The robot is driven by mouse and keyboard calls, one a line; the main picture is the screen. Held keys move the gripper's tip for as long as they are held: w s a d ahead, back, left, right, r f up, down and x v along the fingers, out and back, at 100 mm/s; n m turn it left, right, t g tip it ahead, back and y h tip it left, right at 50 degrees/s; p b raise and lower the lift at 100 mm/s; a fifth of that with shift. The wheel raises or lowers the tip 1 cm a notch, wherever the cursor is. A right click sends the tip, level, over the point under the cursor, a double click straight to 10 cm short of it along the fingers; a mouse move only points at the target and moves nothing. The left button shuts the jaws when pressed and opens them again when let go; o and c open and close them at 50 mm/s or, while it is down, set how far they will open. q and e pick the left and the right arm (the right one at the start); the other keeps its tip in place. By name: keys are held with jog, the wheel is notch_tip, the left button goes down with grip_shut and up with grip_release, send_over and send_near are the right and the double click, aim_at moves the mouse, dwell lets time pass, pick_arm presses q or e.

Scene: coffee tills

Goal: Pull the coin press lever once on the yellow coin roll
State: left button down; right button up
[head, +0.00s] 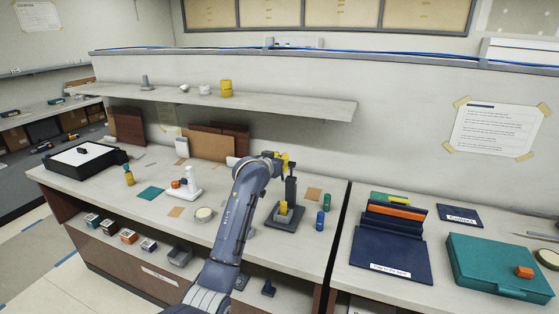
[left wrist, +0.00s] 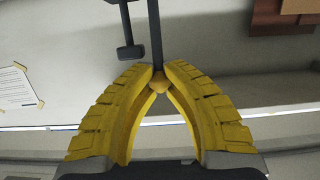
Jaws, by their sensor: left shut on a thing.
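The coin press is a dark stand (head: 291,188) on a dark base plate on the counter. The yellow coin roll (head: 283,209) stands upright on that base, below the press head. My left gripper (head: 284,160) is at the top of the press. In the left wrist view its yellow fingers (left wrist: 160,78) are shut on the lever's end, a yellow knob (left wrist: 159,87) on a dark rod (left wrist: 156,35). A second dark bar with a wide foot (left wrist: 131,52) shows beside the rod. My right gripper is not in view.
A blue roll (head: 320,221) and a green roll (head: 326,202) stand right of the press. A shelf (head: 300,104) runs behind and above. A teal case (head: 490,262) lies at the right.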

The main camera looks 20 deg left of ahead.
pick_arm(q)
jog(key=shift+s+a+f, duration=0.1)
jog(key=shift+s+f, duration=0.25)
jog(key=shift+s, duration=0.35)
jog(key=shift+s+a+f, duration=0.1)
jog(key=shift+s+f, duration=0.3)
jog(key=shift+s, duration=0.25)
jog(key=shift+s+f, duration=0.35)
jog(key=shift+s, duration=0.35)
jog(key=shift+f, duration=0.1)
jog(key=shift+s+a+f, duration=0.1)
jog(key=shift+s+f, duration=1.3)
jog(key=shift+f, duration=0.25)
jog(key=shift+s+f, duration=0.25)
jog(key=shift+f, duration=0.4)
jog(key=shift+s+f, duration=0.25)
jog(key=shift+f, duration=0.35)
